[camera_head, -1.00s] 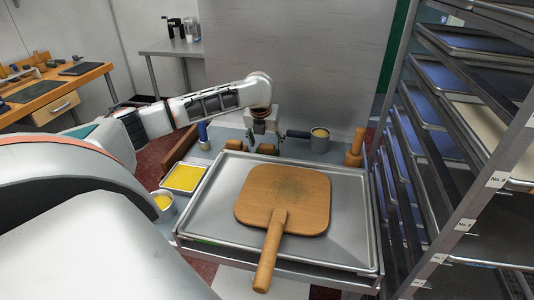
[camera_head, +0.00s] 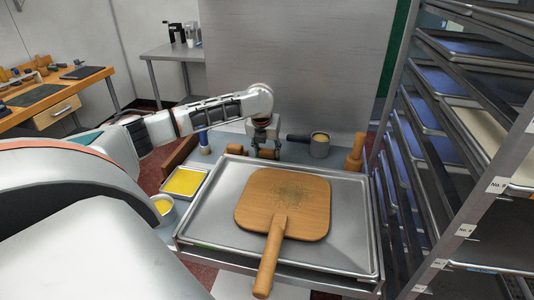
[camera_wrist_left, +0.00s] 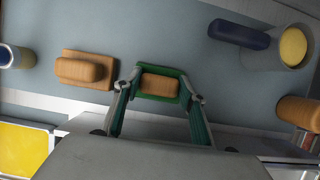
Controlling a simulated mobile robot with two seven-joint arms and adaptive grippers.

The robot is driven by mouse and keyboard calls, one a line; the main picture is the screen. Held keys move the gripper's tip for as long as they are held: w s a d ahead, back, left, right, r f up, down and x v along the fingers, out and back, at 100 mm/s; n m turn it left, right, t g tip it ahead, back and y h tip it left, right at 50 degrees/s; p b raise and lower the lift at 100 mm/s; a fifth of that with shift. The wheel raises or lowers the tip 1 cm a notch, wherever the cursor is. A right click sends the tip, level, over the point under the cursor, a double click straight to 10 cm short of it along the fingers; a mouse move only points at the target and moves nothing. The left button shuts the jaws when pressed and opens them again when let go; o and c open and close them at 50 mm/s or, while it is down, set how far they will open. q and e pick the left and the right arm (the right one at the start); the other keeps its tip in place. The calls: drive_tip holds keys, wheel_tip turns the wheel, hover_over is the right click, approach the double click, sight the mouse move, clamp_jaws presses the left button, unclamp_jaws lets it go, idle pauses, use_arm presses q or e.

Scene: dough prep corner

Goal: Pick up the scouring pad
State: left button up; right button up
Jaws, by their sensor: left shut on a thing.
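The scouring pad (camera_wrist_left: 160,84), a green pad with a wood-coloured block on top, lies between the fingers of my left gripper (camera_wrist_left: 160,90) in the left wrist view. The gripper is shut on it. In the head view my left gripper (camera_head: 266,145) reaches down at the back of the counter, behind the large metal tray. There its fingers mostly hide the pad, and only a brown part (camera_head: 267,154) shows. I cannot tell whether the pad is clear of the counter. My right gripper is not in view.
A wooden block with a handle (camera_wrist_left: 82,70) sits left of the pad. A dark-handled pot (camera_head: 320,145) stands to the right, with a wooden tool (camera_head: 356,150) beyond. A wooden paddle (camera_head: 285,205) lies on the metal tray (camera_head: 205,222). A tall rack (camera_head: 455,235) stands at right.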

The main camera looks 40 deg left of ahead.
sight(268, 150)
use_arm(q)
wheel_tip(268, 150, up, 20)
idle(0.5)
drive_tip(key=shift+o, duration=1.4)
drive_tip(key=c, duration=0.4)
drive_tip(key=shift+o, duration=0.2)
drive_tip(key=s+d+f+m+h, duration=0.25)
drive_tip(key=s+d+m, duration=0.2)
drive_tip(key=d, duration=0.65)
drive_tip(key=s+d+f+m+h, duration=0.1)
drive_tip(key=s+d+f+m, duration=0.3)
drive_tip(key=d, duration=0.8)
drive_tip(key=shift+m, duration=0.25)
drive_tip(key=shift+w+a+f, duration=0.1)
drive_tip(key=shift+a+f, duration=0.05)
drive_tip(key=shift+f, duration=1.1)
drive_tip(key=shift+w+a+f, duration=0.1)
drive_tip(key=shift+f, duration=1.15)
